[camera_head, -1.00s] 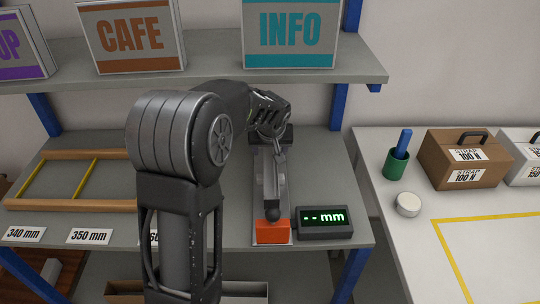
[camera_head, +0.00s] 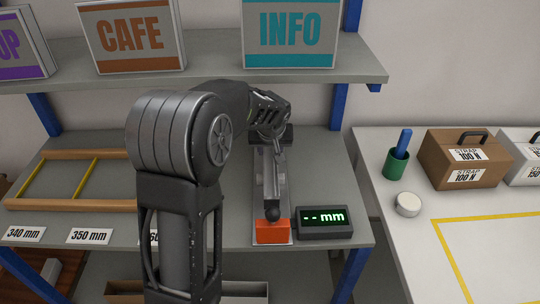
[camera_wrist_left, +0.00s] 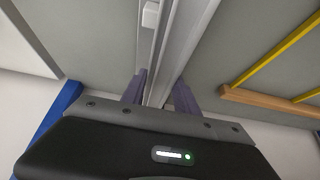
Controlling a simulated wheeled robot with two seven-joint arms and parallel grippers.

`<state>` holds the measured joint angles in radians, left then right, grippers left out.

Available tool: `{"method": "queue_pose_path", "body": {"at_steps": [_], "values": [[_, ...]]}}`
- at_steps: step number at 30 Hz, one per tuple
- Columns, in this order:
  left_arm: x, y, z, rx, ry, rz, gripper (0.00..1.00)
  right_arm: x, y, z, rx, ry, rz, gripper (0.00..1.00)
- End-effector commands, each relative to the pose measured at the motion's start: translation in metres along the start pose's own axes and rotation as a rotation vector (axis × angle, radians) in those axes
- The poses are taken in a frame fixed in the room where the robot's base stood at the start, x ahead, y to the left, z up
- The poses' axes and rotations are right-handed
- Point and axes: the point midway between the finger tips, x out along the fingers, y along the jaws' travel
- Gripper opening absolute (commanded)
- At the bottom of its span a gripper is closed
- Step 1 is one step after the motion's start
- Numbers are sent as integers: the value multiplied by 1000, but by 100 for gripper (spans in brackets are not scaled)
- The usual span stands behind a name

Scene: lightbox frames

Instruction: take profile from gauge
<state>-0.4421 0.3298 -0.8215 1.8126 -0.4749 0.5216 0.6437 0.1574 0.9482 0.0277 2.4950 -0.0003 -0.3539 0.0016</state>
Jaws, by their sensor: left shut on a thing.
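The gauge is a narrow bench fixture with an orange end block (camera_head: 272,231) at the front and a dark display (camera_head: 325,222) reading "-- mm" in green. A grey metal profile (camera_head: 270,185) lies lengthwise along it. My left gripper (camera_head: 268,145) reaches over the far part of the gauge. In the left wrist view its two dark fingers (camera_wrist_left: 160,92) are closed on either side of the pale profile (camera_wrist_left: 178,45). I cannot tell whether the profile is clear of its seat. My right gripper is not in view.
A wooden frame with yellow dividers (camera_head: 75,154) lies left on the bench, with length labels (camera_head: 90,236) in front. A sign shelf (camera_head: 210,62) overhangs the back. The right table (camera_head: 430,225) holds a green cup (camera_head: 396,164), a white disc (camera_head: 407,204) and strap boxes (camera_head: 465,160).

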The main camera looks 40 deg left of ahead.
Motion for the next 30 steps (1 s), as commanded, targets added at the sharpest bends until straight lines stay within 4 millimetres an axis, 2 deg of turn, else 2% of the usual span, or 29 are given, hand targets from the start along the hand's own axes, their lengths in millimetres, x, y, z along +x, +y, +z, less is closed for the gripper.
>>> {"method": "queue_pose_path", "body": {"at_steps": [20,26,30], "values": [[-4,5,-2,1,3,3,0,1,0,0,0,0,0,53],[-18,19,-4,3,3,3,0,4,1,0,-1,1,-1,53],[-30,40,-4,3,4,5,0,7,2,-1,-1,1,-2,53]]}}
